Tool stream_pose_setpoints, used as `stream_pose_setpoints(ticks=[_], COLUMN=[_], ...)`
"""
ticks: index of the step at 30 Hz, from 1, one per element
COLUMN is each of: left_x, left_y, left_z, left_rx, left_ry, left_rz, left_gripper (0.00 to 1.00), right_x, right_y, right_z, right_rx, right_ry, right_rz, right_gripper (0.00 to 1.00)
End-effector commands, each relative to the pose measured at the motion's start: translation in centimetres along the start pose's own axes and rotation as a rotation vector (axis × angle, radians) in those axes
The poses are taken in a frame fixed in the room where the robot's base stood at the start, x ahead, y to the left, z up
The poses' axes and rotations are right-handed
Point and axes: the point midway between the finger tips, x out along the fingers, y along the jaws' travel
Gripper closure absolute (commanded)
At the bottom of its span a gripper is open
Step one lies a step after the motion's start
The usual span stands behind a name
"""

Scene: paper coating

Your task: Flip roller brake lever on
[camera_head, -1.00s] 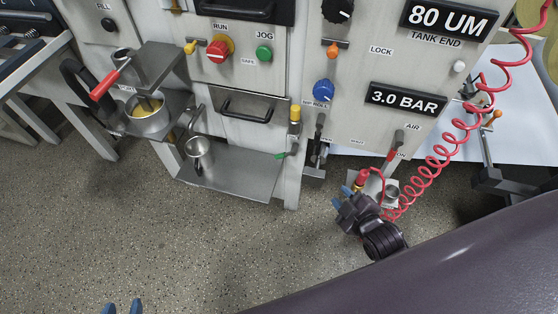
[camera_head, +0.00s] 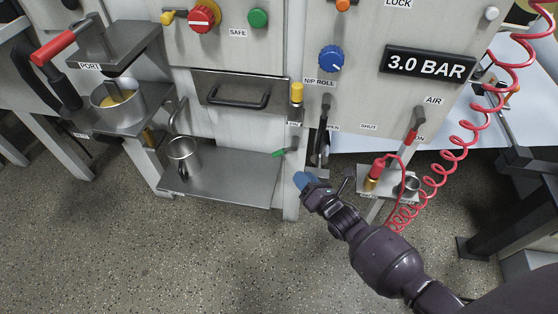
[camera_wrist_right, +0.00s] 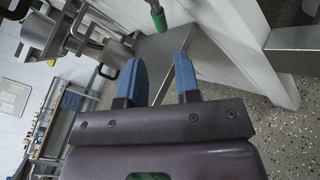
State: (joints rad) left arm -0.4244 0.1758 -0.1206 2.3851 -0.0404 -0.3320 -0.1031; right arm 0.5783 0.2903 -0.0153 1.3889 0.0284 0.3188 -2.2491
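No label reading roller brake is legible. A small lever with a green handle (camera_head: 285,152) sticks out from the cabinet post above a grey shelf. The green handle also shows in the right wrist view (camera_wrist_right: 158,17), at the top, beyond the fingertips. My right gripper (camera_head: 308,181) is below and slightly right of it, apart from it. In the wrist view, its blue fingers (camera_wrist_right: 159,68) are spread with nothing between them. A black upright lever (camera_head: 325,112) stands under the blue nip roll knob, above my right gripper. My left gripper is out of view.
The grey shelf (camera_head: 225,188) holds a metal cup (camera_head: 183,155). A yellow-topped part (camera_head: 297,94) is on the post. A red air lever (camera_head: 412,135), a red-and-brass fitting (camera_head: 374,174) and a coiled red hose (camera_head: 440,165) are to the right. Floor is clear in front.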

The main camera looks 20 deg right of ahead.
Motion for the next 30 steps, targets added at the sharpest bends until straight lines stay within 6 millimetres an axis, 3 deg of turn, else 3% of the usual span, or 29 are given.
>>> stream_pose_setpoints(ticks=[8,21,30], left_x=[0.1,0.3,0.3], left_y=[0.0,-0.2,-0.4], left_z=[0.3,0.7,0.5], left_rx=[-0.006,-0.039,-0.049], left_ry=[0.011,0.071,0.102], left_rz=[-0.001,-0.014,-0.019], left_gripper=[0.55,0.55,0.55], right_x=[2.2,8.6,10.9], right_y=[-0.1,-0.2,-0.1], right_z=[-0.1,-0.2,0.0], right_rx=[-0.026,-0.024,-0.024], right_ry=[-0.005,-0.003,-0.004], right_rz=[0.007,0.004,0.005], right_gripper=[0.69,0.69,0.69])
